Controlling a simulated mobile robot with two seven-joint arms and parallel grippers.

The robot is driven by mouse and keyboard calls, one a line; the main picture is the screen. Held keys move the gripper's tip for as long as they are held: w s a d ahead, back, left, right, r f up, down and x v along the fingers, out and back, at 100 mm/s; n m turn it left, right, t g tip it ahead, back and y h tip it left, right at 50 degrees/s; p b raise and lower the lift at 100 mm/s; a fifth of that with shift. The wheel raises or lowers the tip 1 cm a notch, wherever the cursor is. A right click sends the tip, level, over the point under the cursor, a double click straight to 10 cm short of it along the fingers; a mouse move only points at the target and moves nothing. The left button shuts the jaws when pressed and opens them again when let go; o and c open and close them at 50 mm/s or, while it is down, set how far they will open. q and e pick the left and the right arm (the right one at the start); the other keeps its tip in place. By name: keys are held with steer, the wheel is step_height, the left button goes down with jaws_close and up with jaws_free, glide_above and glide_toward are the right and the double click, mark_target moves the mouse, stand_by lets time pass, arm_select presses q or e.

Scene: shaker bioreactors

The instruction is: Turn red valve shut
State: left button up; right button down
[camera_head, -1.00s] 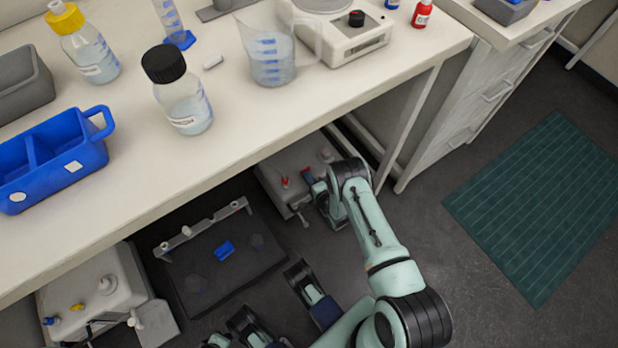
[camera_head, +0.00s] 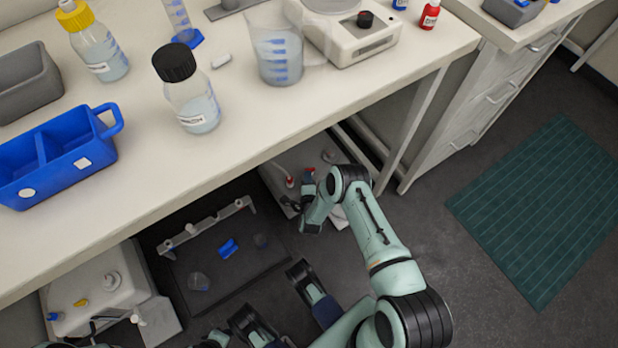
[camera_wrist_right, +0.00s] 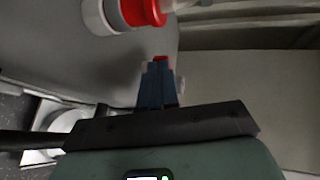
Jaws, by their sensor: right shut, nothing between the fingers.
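A light grey box unit (camera_head: 276,186) stands on the floor under the bench, partly hidden by my right arm. Two small red parts show on it: a red-tipped fitting (camera_head: 290,182) and a red valve handle (camera_head: 311,170) beside my fingers. My right gripper (camera_head: 308,178) is at this handle, shut with nothing between its fingers. In the right wrist view the dark blue fingers (camera_wrist_right: 158,68) are together, and a bit of red (camera_wrist_right: 160,58) shows just past their tips. I cannot tell whether they touch it. A larger red ring (camera_wrist_right: 140,10) on a pale fitting is above.
The bench top (camera_head: 330,105) hangs over the unit, with a bench leg close to my right arm. A dark tray platform (camera_head: 225,265) and another grey unit (camera_head: 100,290) stand to the left. Open floor lies to the right, around a green mat (camera_head: 540,210).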

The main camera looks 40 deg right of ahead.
mark_target(301, 176)
steer(key=shift+w+a, duration=0.25)
steer(key=shift+w, duration=0.25)
steer(key=shift+w+a, duration=0.1)
steer(key=shift+w, duration=0.2)
steer(key=shift+w+a, duration=0.1)
steer(key=shift+w, duration=0.35)
arm_select(q)
steer(key=shift+s+a+f+b, duration=0.15)
steer(key=shift+s+f+b, duration=0.15)
steer(key=shift+s+f, duration=0.15)
arm_select(e)
steer(key=shift+w, duration=0.65)
